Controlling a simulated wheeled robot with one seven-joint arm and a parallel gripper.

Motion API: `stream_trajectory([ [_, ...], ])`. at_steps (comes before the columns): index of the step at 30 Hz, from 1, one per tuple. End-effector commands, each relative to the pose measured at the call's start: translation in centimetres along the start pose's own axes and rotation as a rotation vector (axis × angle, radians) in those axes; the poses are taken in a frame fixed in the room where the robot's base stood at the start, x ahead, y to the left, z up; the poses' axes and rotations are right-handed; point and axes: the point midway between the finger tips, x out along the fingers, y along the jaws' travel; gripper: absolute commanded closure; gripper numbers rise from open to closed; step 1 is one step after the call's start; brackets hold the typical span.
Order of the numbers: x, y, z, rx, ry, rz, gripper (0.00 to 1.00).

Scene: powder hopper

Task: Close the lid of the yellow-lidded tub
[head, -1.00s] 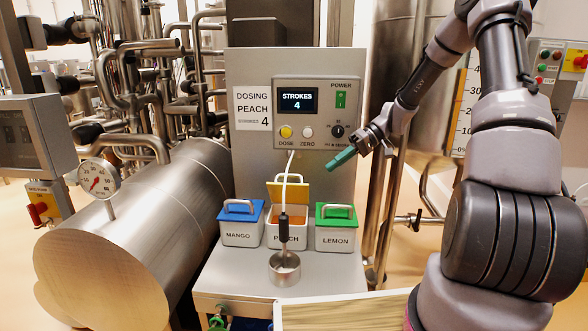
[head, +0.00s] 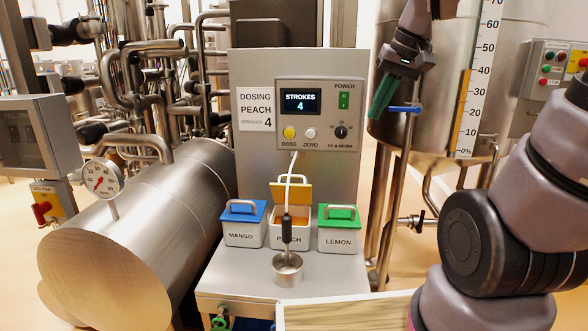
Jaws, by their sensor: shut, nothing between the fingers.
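The yellow-lidded tub (head: 290,239) is labelled PEACH and stands in the middle of the dosing station's shelf. Its yellow lid (head: 292,192) is raised and stands up at the back of the tub, with orange contents showing. A black-handled dosing wand with a white hose hangs in front of the tub and partly hides its label. My gripper (head: 378,100) is at the upper right, with green fingers pointing down. It is shut and empty, well above and to the right of the tub.
The blue-lidded MANGO tub (head: 244,232) and green-lidded LEMON tub (head: 339,237) stand closed on either side. A metal cup (head: 288,269) sits below the wand. The control panel (head: 318,115) reads STROKES 4. A tank (head: 440,100) with a blue-handled valve (head: 404,109) is close to my gripper.

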Motion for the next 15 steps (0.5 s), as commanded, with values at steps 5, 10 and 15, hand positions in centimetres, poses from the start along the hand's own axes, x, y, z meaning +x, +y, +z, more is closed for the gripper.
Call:
stream_trajectory([
  [5, -2.0, -0.1, 0.3, 0.084, 0.079, -0.013, 1.00],
  [10, -2.2, -0.3, -0.7, 0.144, 0.101, -0.034, 1.00],
  [15, -1.2, -1.0, -2.8, 0.186, 0.089, -0.050, 1.00],
])
